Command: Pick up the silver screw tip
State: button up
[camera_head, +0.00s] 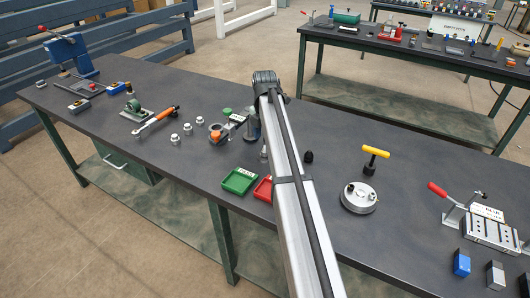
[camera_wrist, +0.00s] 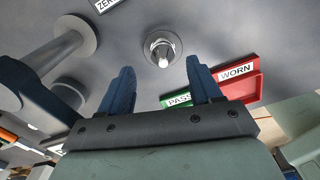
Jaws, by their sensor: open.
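The silver screw tip (camera_wrist: 163,49) stands on the dark table in the wrist view, a round collar with a pale pointed middle facing the camera. My gripper (camera_wrist: 161,78) is open and empty, its two blue fingers apart. In the wrist view the tip lies beyond the fingertips, between their lines and apart from both. A small silver piece beside my arm in the head view (camera_head: 263,152), just behind the red tray, looks like the same tip, partly hidden. My gripper's fingers cannot be made out in the head view.
A green tray (camera_head: 238,181) marked PASS and a red tray (camera_head: 262,190) marked WORN sit close to the tip. A grey post-like part (camera_wrist: 58,52) stands left in the wrist view. Several silver fittings (camera_head: 188,129) and a round metal piece (camera_head: 359,198) are also on the table.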

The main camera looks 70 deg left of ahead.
aim_at(265, 151)
jog(key=shift+d+f, duration=0.2)
jog(key=shift+f, duration=2.4)
jog(key=shift+c, duration=0.3)
grip_shut()
